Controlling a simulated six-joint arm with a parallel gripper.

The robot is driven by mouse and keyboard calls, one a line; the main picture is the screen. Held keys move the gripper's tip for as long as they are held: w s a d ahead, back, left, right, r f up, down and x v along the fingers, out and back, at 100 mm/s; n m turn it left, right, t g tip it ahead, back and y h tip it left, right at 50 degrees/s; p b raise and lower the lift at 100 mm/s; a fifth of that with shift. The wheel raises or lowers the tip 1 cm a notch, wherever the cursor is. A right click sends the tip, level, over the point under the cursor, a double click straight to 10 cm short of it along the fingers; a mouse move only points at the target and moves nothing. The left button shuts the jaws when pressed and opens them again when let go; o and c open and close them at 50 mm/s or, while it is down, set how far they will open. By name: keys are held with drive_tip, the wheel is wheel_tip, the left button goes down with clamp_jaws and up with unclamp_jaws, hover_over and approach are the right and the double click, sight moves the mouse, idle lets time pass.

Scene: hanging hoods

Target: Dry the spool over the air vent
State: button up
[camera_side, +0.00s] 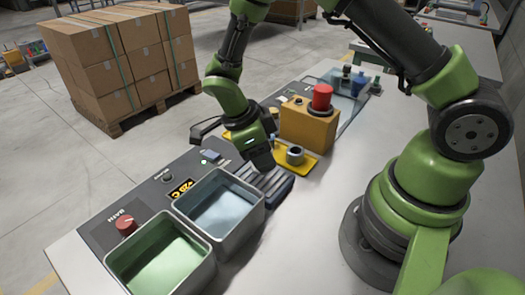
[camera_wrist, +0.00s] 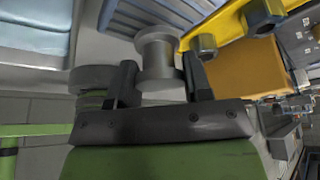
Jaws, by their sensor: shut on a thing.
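A pale grey spool (camera_wrist: 158,58) with wide flanges sits between the two fingers of my gripper (camera_wrist: 160,86) in the wrist view. The fingers are shut on its sides. In the side view my gripper (camera_side: 262,160) points down just behind the slatted dark air vent (camera_side: 270,188), and I cannot make out the spool there. In the wrist view the blue-grey slats of the vent (camera_wrist: 140,14) lie beyond the spool, near its far flange. I cannot tell the exact height of the spool over the table.
Two open metal basins stand beside the vent, one with green liquid (camera_side: 160,262) and one with pale blue liquid (camera_side: 220,210). A yellow plate (camera_side: 308,164) with a grey cylindrical part (camera_side: 295,154) and an ochre box (camera_side: 308,128) with a red cylinder (camera_side: 322,97) stand on the other side.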

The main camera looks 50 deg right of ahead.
drive_tip(key=shift+d, duration=0.4)
drive_tip(key=shift+a, duration=0.2)
idle(0.8)
drive_tip(key=shift+a, duration=0.2)
idle(0.6)
drive_tip(key=shift+r, duration=2.55)
drive_tip(key=shift+w, duration=0.1)
